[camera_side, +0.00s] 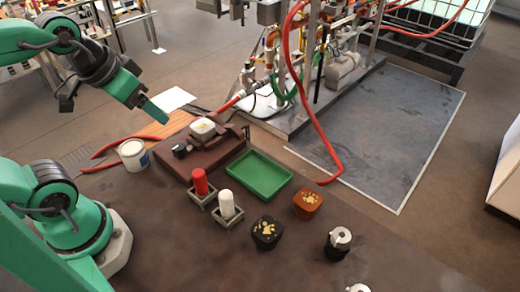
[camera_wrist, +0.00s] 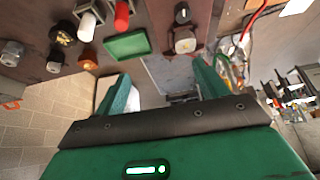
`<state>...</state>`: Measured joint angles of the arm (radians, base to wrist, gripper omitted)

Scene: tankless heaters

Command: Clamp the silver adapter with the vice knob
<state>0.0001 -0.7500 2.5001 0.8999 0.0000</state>
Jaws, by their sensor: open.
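My gripper (camera_side: 154,109) is open and empty, raised above the back left of the table; its two green fingers stand apart in the wrist view (camera_wrist: 164,84). Below and right of it, a pale, squarish block (camera_side: 203,126) sits on a brown board (camera_side: 222,150). A dark round knob (camera_side: 180,150) is in front of that block, apart from my gripper. Knob (camera_wrist: 182,14) and block (camera_wrist: 186,44) also show at the top of the wrist view. A silver-topped black piece (camera_side: 340,238) stands at the front right. I cannot tell for certain which piece is the silver adapter.
A green tray (camera_side: 258,176), a red cylinder (camera_side: 200,182) and a white cylinder (camera_side: 227,205) in holders, and black (camera_side: 266,233) and brown (camera_side: 308,203) paw-marked pieces stand on the table. A white tub (camera_side: 133,155) and red-handled tool (camera_side: 112,145) are at left. A red hose (camera_side: 310,110) hangs behind.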

